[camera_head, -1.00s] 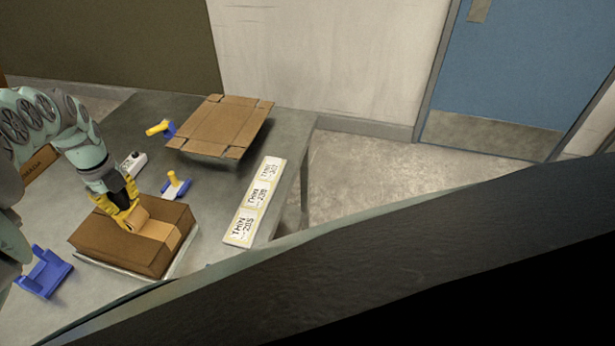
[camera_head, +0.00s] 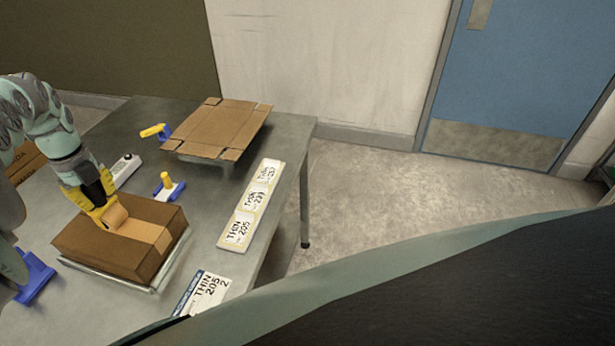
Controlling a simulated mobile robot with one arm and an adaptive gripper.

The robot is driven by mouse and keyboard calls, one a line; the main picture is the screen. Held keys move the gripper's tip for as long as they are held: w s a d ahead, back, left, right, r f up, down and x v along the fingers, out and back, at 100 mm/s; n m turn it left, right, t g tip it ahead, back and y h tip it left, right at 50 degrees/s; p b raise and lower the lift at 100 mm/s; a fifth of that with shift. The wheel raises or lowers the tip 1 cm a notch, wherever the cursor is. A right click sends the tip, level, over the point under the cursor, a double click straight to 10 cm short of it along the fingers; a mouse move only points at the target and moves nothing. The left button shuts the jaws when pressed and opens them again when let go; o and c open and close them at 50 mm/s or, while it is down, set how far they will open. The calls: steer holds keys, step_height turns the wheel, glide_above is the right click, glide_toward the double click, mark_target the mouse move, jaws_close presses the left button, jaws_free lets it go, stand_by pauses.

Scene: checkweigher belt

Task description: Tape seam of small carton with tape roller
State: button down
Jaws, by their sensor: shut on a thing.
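The small carton (camera_head: 95,252) lies closed on a pale low platform (camera_head: 150,291) at the left of the table. My gripper (camera_head: 105,214), with yellow fingers, is above the middle of its top. It is shut on the tape roller, whose tan roll (camera_head: 117,217) shows at the fingertips, at or very near the top face. The roller's handle is hidden by the fingers. A lighter tan tape strip (camera_head: 146,232) runs from the roll towards the carton's right edge.
A flat unfolded carton (camera_head: 215,127) lies at the back of the grey table. Yellow-and-blue tools (camera_head: 167,186) (camera_head: 158,132), a white device (camera_head: 124,170) and a blue holder (camera_head: 36,277) stand around the carton. Label cards (camera_head: 240,222) (camera_head: 203,293) lie along the right side.

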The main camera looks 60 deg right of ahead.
steer(key=shift+f, duration=0.1)
steer(key=shift+w+a+b, duration=0.1)
steer(key=shift+w+b, duration=0.1)
steer(key=shift+b, duration=0.3)
steer(key=shift+w+b, duration=0.3)
steer(key=shift+b, duration=0.55)
steer(key=b, duration=0.2)
steer(key=w+b, duration=0.1)
steer(key=b, duration=0.1)
steer(key=shift+w+a, duration=0.15)
steer(key=shift+a, duration=0.15)
steer(key=shift+w+a+r+b, duration=0.1)
steer(key=shift+w+r+b, duration=0.2)
steer(key=shift+b, duration=1.7)
steer(key=shift+w+f, duration=0.15)
